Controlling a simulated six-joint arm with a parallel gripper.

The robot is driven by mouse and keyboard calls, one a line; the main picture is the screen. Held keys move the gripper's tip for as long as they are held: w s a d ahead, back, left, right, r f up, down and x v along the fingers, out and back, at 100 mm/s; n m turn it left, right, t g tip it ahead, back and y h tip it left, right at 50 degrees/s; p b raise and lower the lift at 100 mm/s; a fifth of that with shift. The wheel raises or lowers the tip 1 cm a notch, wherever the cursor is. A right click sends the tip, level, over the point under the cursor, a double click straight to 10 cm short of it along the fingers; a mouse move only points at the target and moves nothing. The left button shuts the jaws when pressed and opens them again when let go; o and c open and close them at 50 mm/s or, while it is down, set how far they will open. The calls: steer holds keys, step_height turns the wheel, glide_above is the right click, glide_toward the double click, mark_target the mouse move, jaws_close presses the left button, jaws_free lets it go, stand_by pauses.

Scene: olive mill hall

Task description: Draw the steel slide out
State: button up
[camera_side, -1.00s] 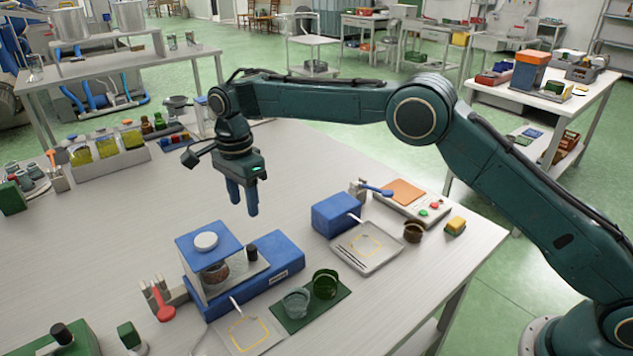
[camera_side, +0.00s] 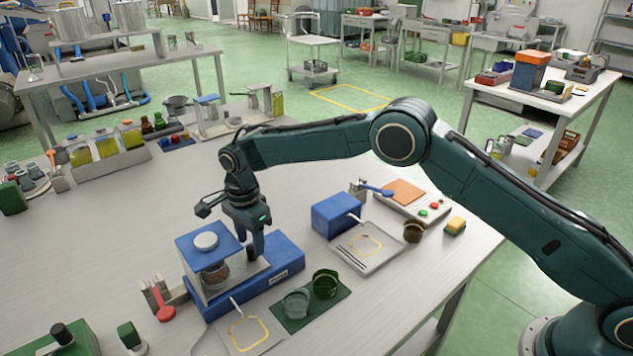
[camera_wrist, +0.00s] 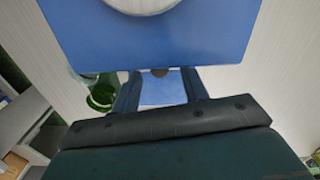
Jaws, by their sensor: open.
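The steel slide (camera_side: 245,277) is a thin pale plate under the blue-topped housing (camera_side: 198,250) on a blue base (camera_side: 287,262). Its dark knob (camera_wrist: 160,72) shows between my fingers in the wrist view, partly under the edge of the blue top (camera_wrist: 150,45). In the side view my gripper (camera_side: 251,243) points down beside the housing and hides the knob. My gripper also shows in the wrist view (camera_wrist: 161,88), with its fingers apart on either side of the knob. I cannot tell whether either finger touches it.
A dark green mat (camera_side: 310,316) with a clear cup (camera_side: 296,303) and a green cup (camera_side: 325,284) lies in front of the base. A blue box (camera_side: 336,214) and a tray (camera_side: 367,248) stand to the right.

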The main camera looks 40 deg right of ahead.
steer(key=shift+f, duration=1.45)
steer(key=shift+c, duration=0.4)
jaws_close()
